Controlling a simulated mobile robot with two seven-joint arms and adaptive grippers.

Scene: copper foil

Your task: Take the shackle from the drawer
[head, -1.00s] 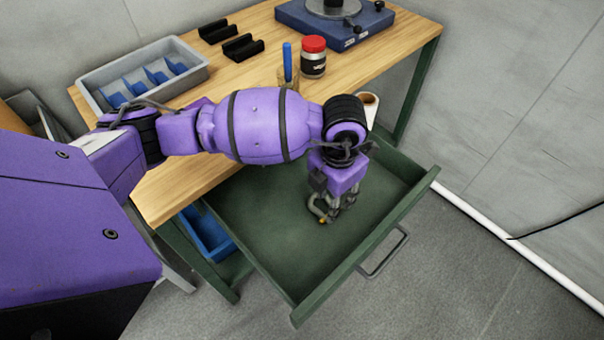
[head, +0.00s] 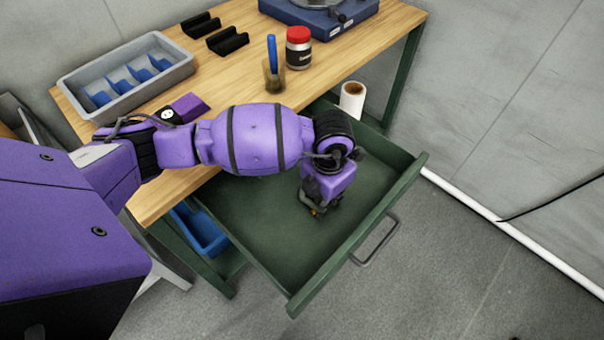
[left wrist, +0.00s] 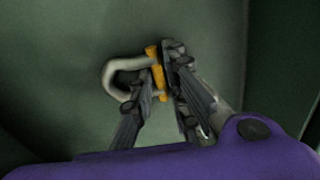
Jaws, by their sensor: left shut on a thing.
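The green drawer (head: 262,235) is pulled open from the wooden workbench. My left gripper (head: 318,210) is low inside it, pointing down. In the left wrist view the shackle (left wrist: 118,72) is a pale grey metal U with an orange pin (left wrist: 158,72). The fingers of my left gripper (left wrist: 152,90) are shut on the shackle near its pin end, and the bow sticks out to the left. Whether the shackle touches the drawer floor I cannot tell. In the head view the gripper mostly hides the shackle. My right gripper is not in view.
The drawer's front wall with its handle (head: 378,243) and its side walls surround my left gripper. A white roll (head: 352,101) stands behind the drawer's far side. On the bench (head: 190,190) are a grey bin (head: 70,88), a red-lidded jar (head: 299,48) and a cup (head: 274,78).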

